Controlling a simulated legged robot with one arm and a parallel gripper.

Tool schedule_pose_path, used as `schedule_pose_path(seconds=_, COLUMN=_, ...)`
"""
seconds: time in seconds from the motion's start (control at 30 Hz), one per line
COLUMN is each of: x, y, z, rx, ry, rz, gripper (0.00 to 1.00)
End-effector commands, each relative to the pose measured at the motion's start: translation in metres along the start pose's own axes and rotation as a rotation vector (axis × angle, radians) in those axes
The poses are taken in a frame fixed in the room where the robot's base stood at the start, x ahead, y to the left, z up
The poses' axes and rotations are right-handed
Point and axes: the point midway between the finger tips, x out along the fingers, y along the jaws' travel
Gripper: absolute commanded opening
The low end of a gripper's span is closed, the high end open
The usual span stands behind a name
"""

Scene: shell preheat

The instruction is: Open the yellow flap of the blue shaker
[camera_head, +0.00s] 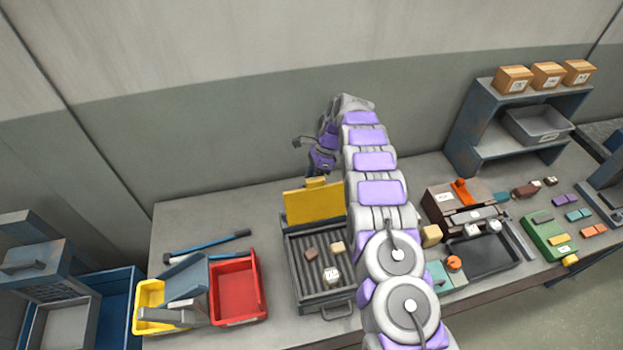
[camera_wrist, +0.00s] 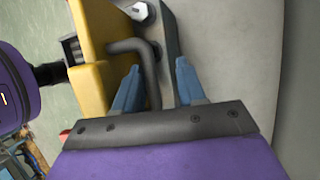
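The shaker (camera_head: 289,268) is a dark grey-blue ridged tray on the bench, left of my arm in the head view. Its yellow flap (camera_head: 313,206) stands roughly upright at the tray's back edge. The flap also shows in the wrist view (camera_wrist: 90,40), at the upper left. A dark bent rod (camera_wrist: 150,72) comes off the flap and passes between my blue fingers. My gripper (camera_wrist: 158,80) is open around this rod, with a gap beside it. In the head view my wrist is behind and above the flap; the fingertips are not clear there.
Small blocks (camera_head: 332,274) lie in the shaker. A red bin (camera_head: 238,290) and a yellow bin (camera_head: 149,295) stand to its left, with a blue-handled tool (camera_head: 215,244) behind. A brown machine (camera_head: 455,205) and dark tray (camera_head: 483,253) are right of my arm. The wall is close behind.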

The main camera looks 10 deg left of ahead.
Motion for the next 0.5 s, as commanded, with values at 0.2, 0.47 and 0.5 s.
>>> schedule_pose_path(seconds=0.2, x=-0.009, y=0.0, z=0.0, rx=0.0, ry=0.0, rz=0.002, gripper=0.4)
schedule_pose_path(seconds=0.47, x=-0.038, y=-0.003, z=-0.001, rx=-0.001, ry=0.0, rz=-0.001, gripper=0.4)
schedule_pose_path(seconds=0.5, x=-0.042, y=-0.003, z=-0.001, rx=0.0, ry=0.001, rz=-0.002, gripper=0.4)
